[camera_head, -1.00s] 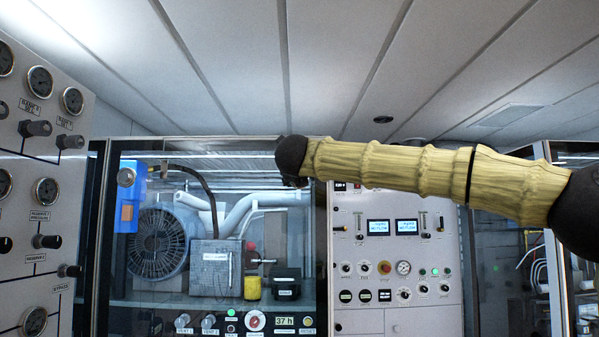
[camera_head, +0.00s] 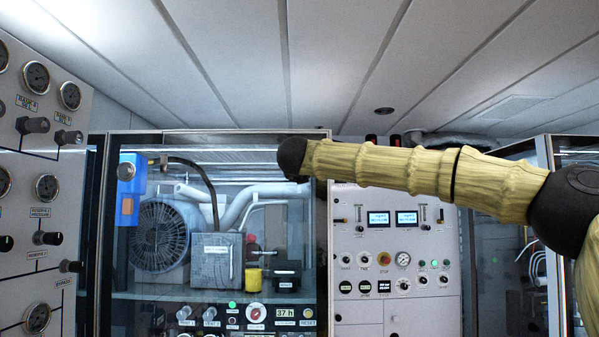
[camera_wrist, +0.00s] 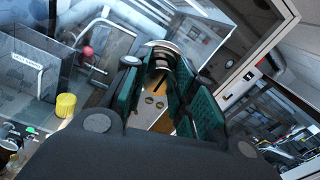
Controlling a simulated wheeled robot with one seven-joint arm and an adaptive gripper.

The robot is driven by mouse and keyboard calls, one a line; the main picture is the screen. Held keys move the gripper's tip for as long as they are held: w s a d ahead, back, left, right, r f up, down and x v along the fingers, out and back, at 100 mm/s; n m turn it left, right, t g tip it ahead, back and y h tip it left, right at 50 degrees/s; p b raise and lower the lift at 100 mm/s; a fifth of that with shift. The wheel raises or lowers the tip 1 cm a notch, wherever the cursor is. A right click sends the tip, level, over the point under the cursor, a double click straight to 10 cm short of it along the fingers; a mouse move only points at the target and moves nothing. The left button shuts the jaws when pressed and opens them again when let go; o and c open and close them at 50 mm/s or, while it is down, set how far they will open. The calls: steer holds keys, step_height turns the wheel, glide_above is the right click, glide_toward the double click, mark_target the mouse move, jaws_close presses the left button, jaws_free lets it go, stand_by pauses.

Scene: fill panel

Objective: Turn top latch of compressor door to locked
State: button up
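The compressor door (camera_head: 224,138) is a glazed door in a dark frame, and it looks closed. Its top latch is not seen in the head view, where the dark end of my arm covers the door's upper right corner. In the wrist view a round, silver-rimmed dark piece (camera_wrist: 162,50), probably the top latch, stands at the fingertips. My gripper (camera_wrist: 168,68) has its two teal-padded fingers apart, one on each side of this piece. I cannot tell whether they touch it. My gripper's fingers are hidden in the head view.
Behind the glass are a fan (camera_head: 160,236), a grey box (camera_head: 217,259) and a yellow cylinder (camera_head: 253,282). A control panel (camera_head: 394,256) stands right of the door. A gauge panel (camera_head: 30,200) is close at the left. Another glazed cabinet (camera_head: 570,150) is at the far right.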

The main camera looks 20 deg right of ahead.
steer(key=shift+n, duration=0.4)
steer(key=shift+n+t+y+p, duration=0.35)
steer(key=shift+n+p, duration=3.55)
steer(key=shift+n, duration=4.9)
steer(key=shift+f, duration=0.1)
steer(key=o, duration=1.1)
steer(key=shift+d, duration=0.1)
steer(key=shift+c, duration=0.2)
steer(key=shift+s, duration=0.1)
steer(key=v, duration=1.2)
steer(key=shift+f, duration=0.15)
